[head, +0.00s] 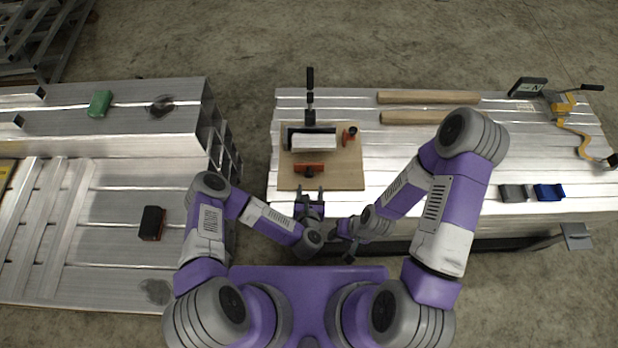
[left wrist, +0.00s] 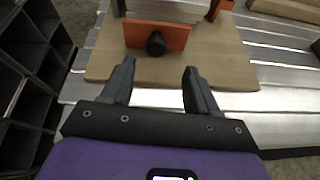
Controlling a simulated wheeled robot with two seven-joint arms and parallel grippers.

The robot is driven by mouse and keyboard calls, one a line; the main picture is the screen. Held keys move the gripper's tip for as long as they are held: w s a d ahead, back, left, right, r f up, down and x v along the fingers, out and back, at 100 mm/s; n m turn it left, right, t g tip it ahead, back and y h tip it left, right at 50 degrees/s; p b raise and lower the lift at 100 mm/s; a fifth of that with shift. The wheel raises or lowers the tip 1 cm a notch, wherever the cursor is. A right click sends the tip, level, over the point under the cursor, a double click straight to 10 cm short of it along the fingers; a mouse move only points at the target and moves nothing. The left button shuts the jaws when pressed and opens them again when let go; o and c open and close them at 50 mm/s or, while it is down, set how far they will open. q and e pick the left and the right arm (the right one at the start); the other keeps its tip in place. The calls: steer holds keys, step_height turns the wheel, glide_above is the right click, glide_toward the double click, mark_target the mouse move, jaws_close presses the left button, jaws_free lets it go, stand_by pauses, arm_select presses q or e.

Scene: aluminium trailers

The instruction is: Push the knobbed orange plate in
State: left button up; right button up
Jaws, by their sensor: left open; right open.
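The knobbed orange plate (head: 317,167) stands on a wooden board (head: 350,178), at the near side of a white block (head: 314,141). In the left wrist view the orange plate (left wrist: 178,38) shows its dark round knob (left wrist: 155,44) facing me. My left gripper (head: 309,191) is open and empty at the board's near edge. In the left wrist view its fingertips (left wrist: 158,70) are short of the knob, which lies ahead between them. My right gripper (head: 341,249) is open and empty, lower in the head view, off the near edge of the bench.
A second orange piece (head: 349,135) stands right of the block. A black-handled lever (head: 310,80) is behind it. Wooden bars (head: 430,97), a yellow tool (head: 562,105) and a blue block (head: 549,192) lie on the ribbed metal bench (head: 400,155). A metal trailer (head: 110,185) is at left.

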mark_target(309, 175)
arm_select(q)
steer(key=shift+w+a+n, duration=0.1)
steer(key=shift+n, duration=0.4)
steer(key=shift+w+f, duration=0.2)
steer(key=shift+w, duration=0.15)
steer(key=b+x, duration=0.2)
steer(key=x, duration=0.4)
steer(key=shift+w+a+b, duration=0.15)
steer(key=shift+w+b, duration=0.2)
jaws_close()
